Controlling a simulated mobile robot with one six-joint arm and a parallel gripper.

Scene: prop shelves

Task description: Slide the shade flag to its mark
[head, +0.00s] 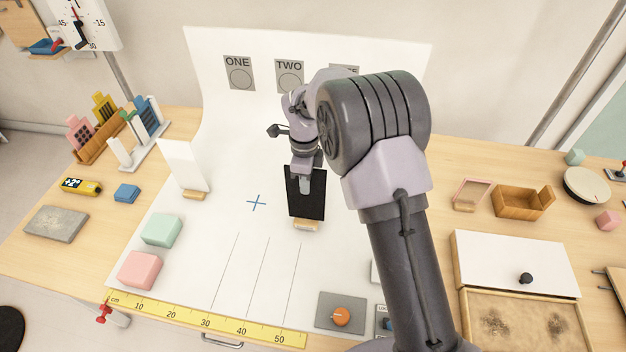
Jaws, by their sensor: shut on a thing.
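The shade flag (308,204) is an upright black panel on a small wooden foot (306,225). It stands on the white sheet (230,265) near the middle of the table. My gripper (304,184) comes down from above and is shut on the flag's upper part. The fingertips partly cover the panel's top. A blue cross mark (256,203) lies on the sheet to the left of the flag, apart from it. Thin parallel lines run along the sheet in front of the flag. I cannot tell which marking belongs to the flag.
A white upright panel (184,168) on a wooden foot stands left of the cross. Green (161,230) and pink (140,270) blocks sit at the sheet's left edge. A yellow ruler (205,321) runs along the front. The sheet between flag and cross is clear. My arm hides the right side.

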